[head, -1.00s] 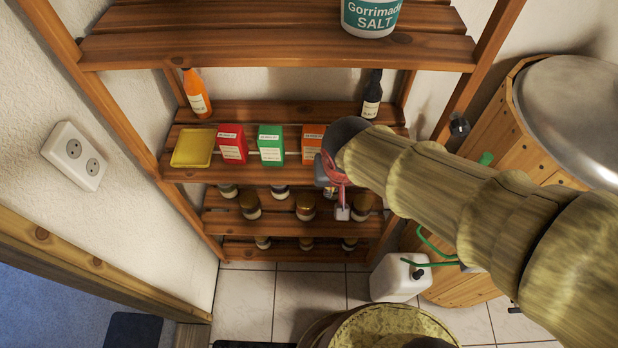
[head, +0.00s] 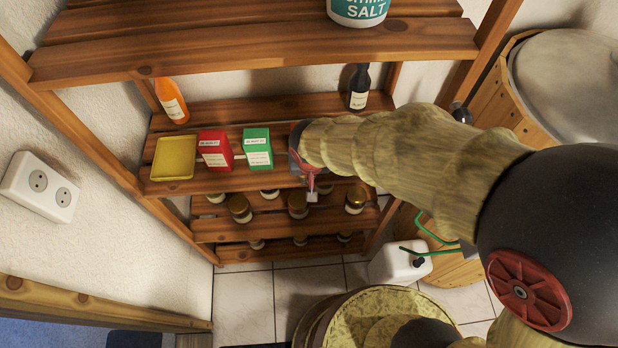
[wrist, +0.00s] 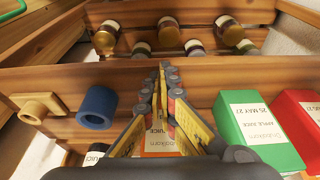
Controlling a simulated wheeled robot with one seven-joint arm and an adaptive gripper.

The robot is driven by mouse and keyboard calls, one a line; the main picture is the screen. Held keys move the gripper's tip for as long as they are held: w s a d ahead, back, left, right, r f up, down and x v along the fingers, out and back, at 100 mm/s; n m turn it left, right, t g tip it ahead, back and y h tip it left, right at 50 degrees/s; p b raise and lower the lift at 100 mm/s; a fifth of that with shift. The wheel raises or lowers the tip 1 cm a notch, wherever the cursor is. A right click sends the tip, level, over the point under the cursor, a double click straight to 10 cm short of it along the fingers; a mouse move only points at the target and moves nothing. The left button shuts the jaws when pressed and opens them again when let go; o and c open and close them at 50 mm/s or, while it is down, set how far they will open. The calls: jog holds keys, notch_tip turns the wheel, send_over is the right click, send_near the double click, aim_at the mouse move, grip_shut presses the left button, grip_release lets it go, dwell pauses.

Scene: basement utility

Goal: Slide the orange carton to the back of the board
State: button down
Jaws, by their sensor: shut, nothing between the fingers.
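The orange carton (wrist: 160,154) shows only in part in the wrist view, low in the middle, behind the fingers of my gripper (wrist: 163,72). Its pale label with "JUICE" is partly covered. In the head view my arm hides the carton. My gripper (head: 311,188) is shut and empty, its fingertips at the front edge of the middle shelf board (head: 222,182). I cannot tell whether the fingers touch the carton. The green carton (head: 257,149) stands to the left of my gripper in the head view, and at right in the wrist view (wrist: 258,130).
A blue ring (wrist: 97,106) and a wooden piece (wrist: 38,104) are at left in the wrist view. Jars (head: 298,204) stand below.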

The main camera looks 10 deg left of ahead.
jog(key=shift+w+a, duration=0.25)
jog(key=shift+w, duration=0.95)
jog(key=shift+w+a+r, duration=0.1)
jog(key=shift+w, duration=0.3)
jog(key=w, duration=0.2)
jog(key=w+a, duration=0.1)
jog(key=w, duration=0.3)
jog(key=shift+w+a+p, duration=0.2)
jog(key=shift+a+p, duration=0.1)
jog(key=shift+p, duration=0.05)
